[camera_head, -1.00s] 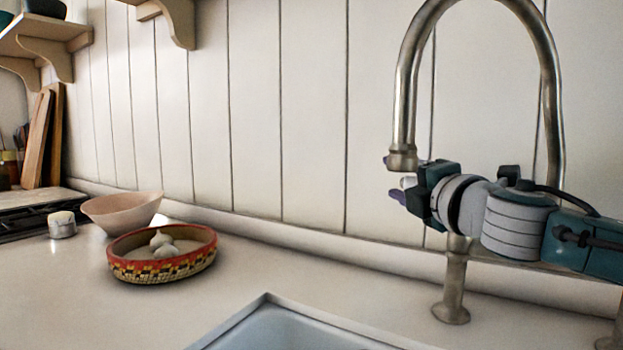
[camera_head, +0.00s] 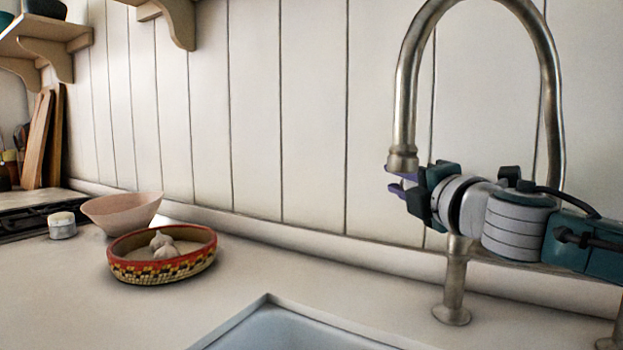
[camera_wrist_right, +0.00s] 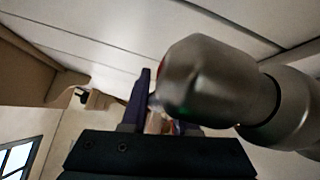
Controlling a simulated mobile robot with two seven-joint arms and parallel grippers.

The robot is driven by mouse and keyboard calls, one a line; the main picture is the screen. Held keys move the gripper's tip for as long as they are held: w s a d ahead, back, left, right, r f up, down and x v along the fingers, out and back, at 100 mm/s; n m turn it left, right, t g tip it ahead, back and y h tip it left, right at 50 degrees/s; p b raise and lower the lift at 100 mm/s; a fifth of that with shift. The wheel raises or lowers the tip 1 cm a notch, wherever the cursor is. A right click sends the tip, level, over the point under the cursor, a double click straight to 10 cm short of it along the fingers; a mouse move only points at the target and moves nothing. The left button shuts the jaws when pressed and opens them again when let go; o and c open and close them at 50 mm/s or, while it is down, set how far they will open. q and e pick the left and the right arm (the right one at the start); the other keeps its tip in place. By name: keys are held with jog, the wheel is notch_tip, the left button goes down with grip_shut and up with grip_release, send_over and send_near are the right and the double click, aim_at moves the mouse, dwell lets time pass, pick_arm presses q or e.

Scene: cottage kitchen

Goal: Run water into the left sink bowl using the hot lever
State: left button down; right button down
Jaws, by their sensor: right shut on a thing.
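The metal tap has a tall curved spout (camera_head: 404,100) whose outlet points down at the right of the head view. My right gripper (camera_head: 402,184) is just below and behind the outlet, its purple fingers shut on a small pale piece, which I take to be the hot lever's handle (camera_wrist_right: 155,122). In the right wrist view a rounded metal tap body with a red mark (camera_wrist_right: 205,80) is beside the fingers. The lever is mostly hidden by the gripper. The left sink bowl (camera_head: 290,335) shows only its far corner. No water is visible. My left gripper is out of view.
A red-rimmed basket (camera_head: 150,270) with garlic, a pinkish bowl (camera_head: 115,210) and a small white-topped jar (camera_head: 62,226) stand on the counter at left. Cutting boards (camera_head: 40,140) lean at far left. The counter between basket and sink is clear.

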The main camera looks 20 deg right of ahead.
jog(key=shift+r, duration=0.1)
dwell(0.8)
jog(key=s+a+n+g+y+b, duration=0.3)
jog(key=n+y, duration=0.5)
jog(key=y, duration=0.3)
jog(key=shift+s+a+g+y+b, duration=0.35)
jog(key=shift+s+a+b, duration=0.3)
jog(key=shift+s, duration=0.4)
jog(key=c, duration=0.7)
grip_release()
